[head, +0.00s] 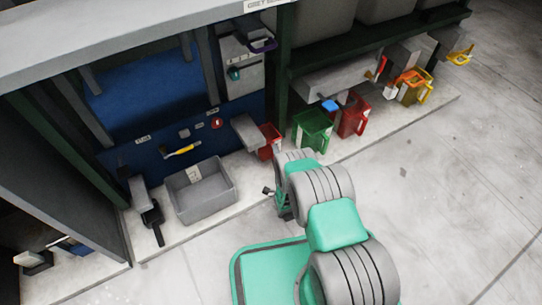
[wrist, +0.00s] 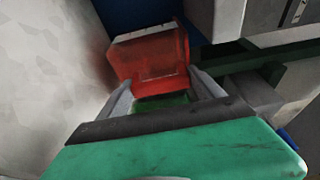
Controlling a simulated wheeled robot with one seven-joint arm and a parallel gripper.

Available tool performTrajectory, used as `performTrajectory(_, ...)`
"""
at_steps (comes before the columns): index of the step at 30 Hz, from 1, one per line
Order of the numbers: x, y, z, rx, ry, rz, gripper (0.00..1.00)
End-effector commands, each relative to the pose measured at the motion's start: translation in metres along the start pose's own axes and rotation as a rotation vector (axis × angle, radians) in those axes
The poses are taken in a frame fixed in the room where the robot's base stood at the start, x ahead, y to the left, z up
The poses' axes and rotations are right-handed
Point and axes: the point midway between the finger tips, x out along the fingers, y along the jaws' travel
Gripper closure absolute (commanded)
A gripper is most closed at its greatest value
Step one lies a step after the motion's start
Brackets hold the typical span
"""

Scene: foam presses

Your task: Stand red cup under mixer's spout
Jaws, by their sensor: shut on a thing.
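A red cup (head: 268,141) is at the foot of the blue panel in the head view, close to the right of a grey slanted block (head: 245,131) that may be the mixer's spout. In the wrist view, the red cup (wrist: 150,58) lies ahead, tilted in the picture. My gripper (wrist: 161,88) is shut on it, a grey finger on either side of its near part. A small green patch shows between the fingers. My arm hides the gripper in the head view. I cannot tell whether the cup touches the shelf.
A green cup (head: 312,130), another red cup (head: 353,116) and a yellow cup (head: 412,86) stand along the ledge to the right. A grey bin (head: 203,192) and a black-handled tool (head: 153,222) are to the left. A dark green post (head: 282,65) rises behind. The pale floor at right is clear.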

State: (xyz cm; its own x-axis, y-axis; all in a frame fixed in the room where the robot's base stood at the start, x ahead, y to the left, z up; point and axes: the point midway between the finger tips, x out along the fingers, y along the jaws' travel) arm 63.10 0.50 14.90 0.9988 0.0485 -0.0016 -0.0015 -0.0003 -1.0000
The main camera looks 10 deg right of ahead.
Motion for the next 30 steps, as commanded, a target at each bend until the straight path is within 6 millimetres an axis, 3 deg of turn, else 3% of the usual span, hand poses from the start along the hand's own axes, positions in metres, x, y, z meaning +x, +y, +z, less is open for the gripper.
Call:
performTrajectory(1, 0.005, 0.0, 0.002, -0.001, -0.003, -0.003, 0.79)
performTrajectory(3, 0.002, 0.025, -0.003, -0.001, 0.005, 0.0, 0.79)
performTrajectory(5, 0.002, 0.035, -0.004, 0.0, 0.007, -0.001, 0.79)
performTrajectory(16, 0.003, 0.037, -0.004, -0.001, 0.008, -0.003, 0.79)
performTrajectory(17, 0.003, 0.037, -0.005, -0.001, 0.008, -0.002, 0.22)
performTrajectory(24, 0.003, 0.037, -0.006, -0.001, 0.01, -0.002, 0.02)
performTrajectory(30, 0.003, 0.037, -0.006, -0.001, 0.011, -0.002, 0.02)
